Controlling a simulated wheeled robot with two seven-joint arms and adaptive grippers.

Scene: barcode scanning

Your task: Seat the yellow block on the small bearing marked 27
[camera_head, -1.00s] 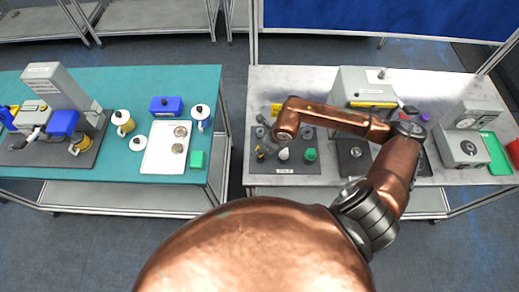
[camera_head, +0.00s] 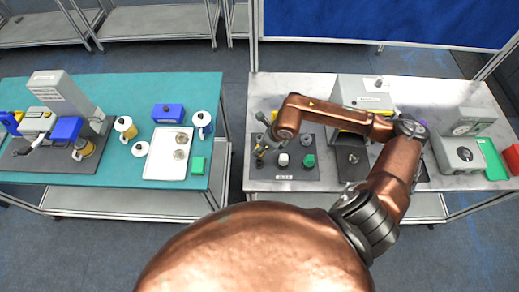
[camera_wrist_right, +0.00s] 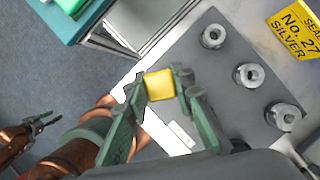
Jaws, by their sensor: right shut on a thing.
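My right gripper (camera_wrist_right: 158,88) is shut on a yellow block (camera_wrist_right: 160,85) in the right wrist view. The block appears to be held off to the left of several silver ring-shaped bearings on a dark grey board (camera_wrist_right: 215,75). The upper bearing (camera_wrist_right: 213,36) and the lower right bearing (camera_wrist_right: 283,116) look empty of yellow. In the head view my right gripper (camera_head: 262,150) is small over the board's left part. My left gripper (camera_wrist_right: 46,121) looks open, low at the left in the wrist view.
Grey machines (camera_head: 458,152) stand to the right. A teal table (camera_head: 110,172) is separate at the left.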

